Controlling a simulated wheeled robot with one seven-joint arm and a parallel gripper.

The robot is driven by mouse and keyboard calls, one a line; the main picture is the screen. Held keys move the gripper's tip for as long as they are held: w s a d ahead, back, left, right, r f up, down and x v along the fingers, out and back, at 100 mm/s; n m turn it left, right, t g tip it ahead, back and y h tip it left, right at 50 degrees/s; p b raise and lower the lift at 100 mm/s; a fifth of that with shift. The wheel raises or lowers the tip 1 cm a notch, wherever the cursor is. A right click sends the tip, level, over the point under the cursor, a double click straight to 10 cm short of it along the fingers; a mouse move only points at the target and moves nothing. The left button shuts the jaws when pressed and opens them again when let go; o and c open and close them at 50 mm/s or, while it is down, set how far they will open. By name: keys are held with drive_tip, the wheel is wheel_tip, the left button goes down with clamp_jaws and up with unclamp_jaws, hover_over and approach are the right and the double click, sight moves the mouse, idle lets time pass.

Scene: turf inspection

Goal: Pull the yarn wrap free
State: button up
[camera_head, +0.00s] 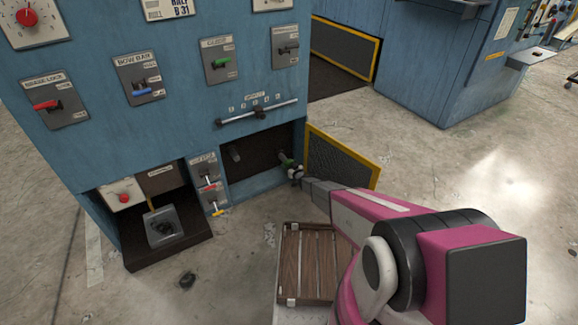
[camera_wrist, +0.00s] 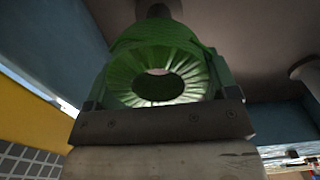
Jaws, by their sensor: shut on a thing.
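The green yarn wrap (camera_wrist: 158,65) fills the middle of the wrist view as a ring of strands around a dark central hole. A dark spindle shows behind its top. In the head view the wrap (camera_head: 286,160) is a small green patch at the right side of the open recess in the blue machine. My gripper (camera_head: 294,169) reaches into the recess opening from the right. In the wrist view its fingers (camera_wrist: 160,88) stand on both sides of the wrap and are shut on it. Whether the wrap still sits on the spindle is unclear.
A yellow-edged mesh door (camera_head: 342,157) stands open just right of the recess, close to my arm. A slatted wooden crate (camera_head: 310,262) is on the floor below. A second peg (camera_head: 235,154) shows inside the recess. A black lump (camera_head: 187,280) lies on the floor.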

drive_tip(key=shift+s+d, duration=0.1)
drive_tip(key=shift+v, duration=2.4)
drive_tip(key=shift+r, duration=0.1)
